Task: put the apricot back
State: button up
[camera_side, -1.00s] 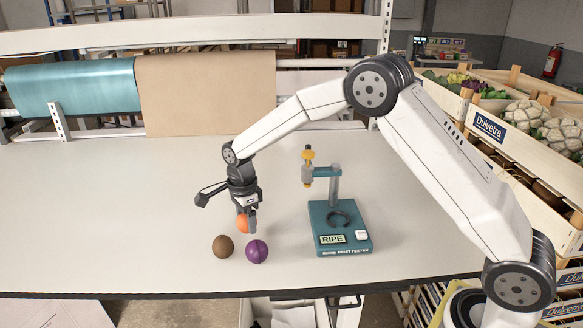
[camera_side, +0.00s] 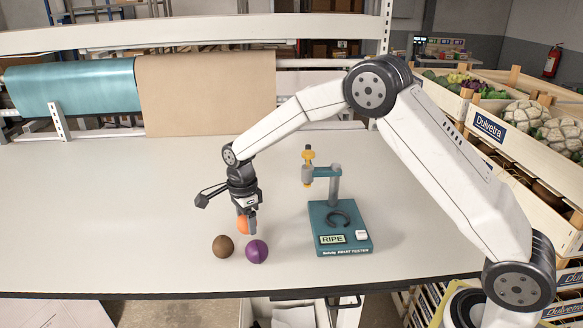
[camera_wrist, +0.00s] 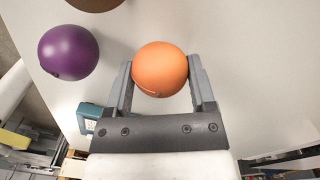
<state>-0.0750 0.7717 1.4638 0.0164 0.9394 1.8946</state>
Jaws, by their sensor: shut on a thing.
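The apricot (camera_side: 243,225) is a round orange fruit, partly hidden behind my gripper's finger in the side view. My gripper (camera_side: 246,225) is shut on it, behind the brown and purple fruits. In the wrist view the apricot (camera_wrist: 160,69) sits between the two fingertips of my gripper (camera_wrist: 160,80). I cannot tell whether the apricot touches the table.
A brown round fruit (camera_side: 223,246) and a purple fruit (camera_side: 257,251) rest side by side near the table's front edge. A teal tester (camera_side: 345,245) reading "RIPE" stands to the right, its ring empty. The white table (camera_side: 110,220) is clear on the left.

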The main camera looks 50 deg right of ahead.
jog(key=shift+f, duration=0.75)
dwell(1.7)
jog(key=o, duration=1.3)
jog(key=shift+o, duration=0.2)
jog(key=shift+r, duration=0.1)
jog(key=shift+r, duration=3.9)
